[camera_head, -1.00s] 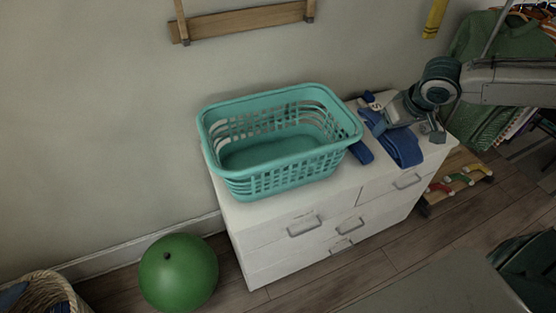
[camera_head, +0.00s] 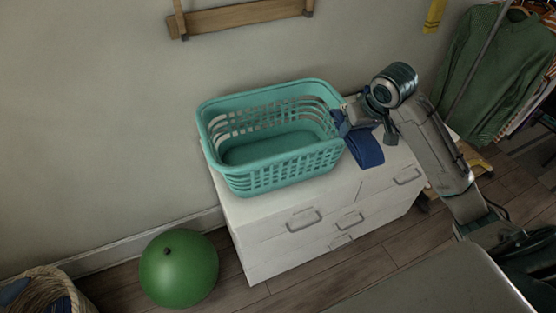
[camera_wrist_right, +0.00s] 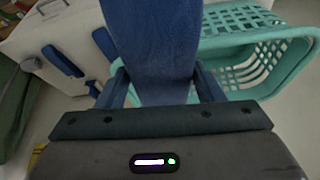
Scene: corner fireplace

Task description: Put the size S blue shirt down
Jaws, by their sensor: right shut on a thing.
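The blue shirt (camera_head: 365,148) is in my right gripper (camera_head: 357,114), at the right end of the basket, over the white dresser top. In the right wrist view, the shirt (camera_wrist_right: 152,45) fills the space between the two fingers of my right gripper (camera_wrist_right: 162,85), which is shut on it. Its size label cannot be read. Whether its lower part touches the dresser cannot be told. My left gripper is not in view.
A teal laundry basket (camera_head: 232,176), looking empty, stands on the white dresser (camera_head: 270,222). A green ball (camera_head: 178,268) and a wicker basket (camera_head: 50,283) are on the floor. A green garment (camera_head: 492,75) hangs at right. The dresser's front right top is clear.

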